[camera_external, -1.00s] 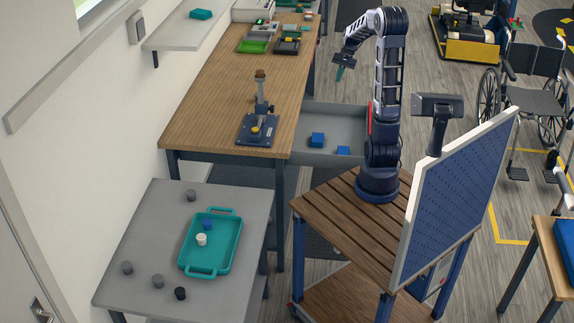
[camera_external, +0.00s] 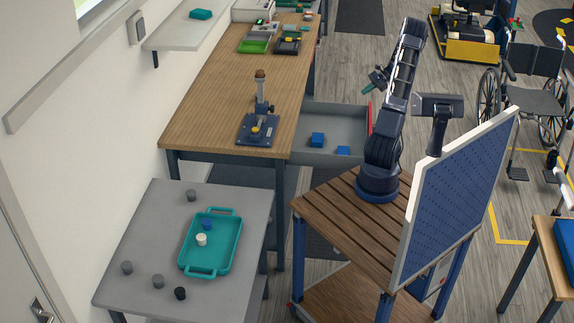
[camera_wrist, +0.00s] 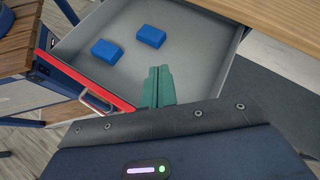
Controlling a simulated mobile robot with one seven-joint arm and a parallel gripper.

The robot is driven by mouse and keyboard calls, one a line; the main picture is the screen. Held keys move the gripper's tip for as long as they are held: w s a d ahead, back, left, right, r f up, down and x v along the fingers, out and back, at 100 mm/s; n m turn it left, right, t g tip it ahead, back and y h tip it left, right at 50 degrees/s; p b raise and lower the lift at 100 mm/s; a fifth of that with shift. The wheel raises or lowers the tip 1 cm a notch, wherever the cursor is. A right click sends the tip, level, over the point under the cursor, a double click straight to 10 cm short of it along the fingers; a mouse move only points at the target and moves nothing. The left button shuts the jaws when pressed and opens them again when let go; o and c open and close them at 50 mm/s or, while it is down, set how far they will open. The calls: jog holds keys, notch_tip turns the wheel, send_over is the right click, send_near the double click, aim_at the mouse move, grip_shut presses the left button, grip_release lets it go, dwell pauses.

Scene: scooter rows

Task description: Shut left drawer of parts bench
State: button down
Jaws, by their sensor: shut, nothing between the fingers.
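The parts bench (camera_external: 215,95) has a wooden top. Its grey drawer (camera_external: 335,118) stands pulled out on the right side, with a red front edge (camera_external: 370,118). Two blue blocks (camera_external: 317,140) lie inside it. In the wrist view the open drawer (camera_wrist: 150,75) shows its red front (camera_wrist: 75,82) and the blue blocks (camera_wrist: 107,51). My gripper (camera_external: 368,88) is shut and empty, near the far end of the drawer front. In the wrist view its green fingers (camera_wrist: 158,85) appear by the red front's end; I cannot tell whether they touch it.
A grey table (camera_external: 165,215) with a teal tray (camera_external: 238,238) stands at the front left. A blue perforated panel (camera_external: 450,190) stands right of my arm. A wheelchair (camera_external: 535,95) is at the right.

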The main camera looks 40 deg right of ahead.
aim_at(326, 124)
jog(key=s+d+f+m+t+y, duration=0.1)
jog(key=s+d+f+m+t, duration=0.4)
jog(key=d+f, duration=0.5)
jog(key=s+d+f+m+t, duration=0.4)
jog(key=s+d+f+t, duration=0.15)
jog(key=d+f, duration=0.4)
jog(key=s+a+x, duration=0.1)
jog(key=x, duration=1.2)
jog(key=shift+w+a+f+g, duration=0.25)
jog(key=shift+w+a+g, duration=0.1)
jog(key=shift+g, duration=0.1)
jog(key=x, duration=3.9)
jog(key=shift+a+r, duration=0.3)
jog(key=shift+a, duration=0.25)
jog(key=shift+w+a+r, duration=0.1)
jog(key=shift+w+a, duration=0.2)
jog(key=shift+w+a+r, duration=0.1)
jog(key=shift+a, duration=0.05)
jog(key=v, duration=1.5)
jog(key=shift+d+f, duration=0.2)
jog(key=shift+f, duration=0.1)
